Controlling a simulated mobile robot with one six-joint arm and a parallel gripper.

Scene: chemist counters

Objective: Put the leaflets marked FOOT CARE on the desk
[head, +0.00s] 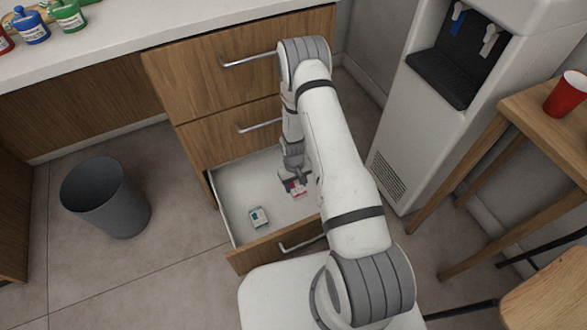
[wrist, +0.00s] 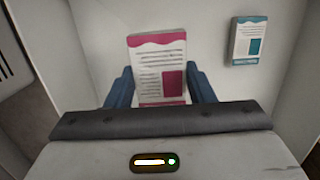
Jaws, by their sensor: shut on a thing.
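A stack of leaflets with a magenta wavy top and a magenta block (wrist: 150,62) is between the blue fingers of my gripper (wrist: 161,88). My gripper is shut on it. In the head view the magenta leaflets (head: 299,190) show just below my gripper (head: 293,180), inside the open bottom drawer (head: 232,197). Teal-marked leaflets (head: 259,217) lie apart on the drawer floor, and they also show in the wrist view (wrist: 248,41). The print on both is too small to read, so I cannot tell which says FOOT CARE.
A white worktop (head: 130,25) above the drawers holds several coloured bottles (head: 32,27) at the far left. A grey bin (head: 107,198) stands on the floor at left. A water dispenser (head: 440,110) and a wooden table (head: 535,115) with a red cup (head: 566,94) are at right.

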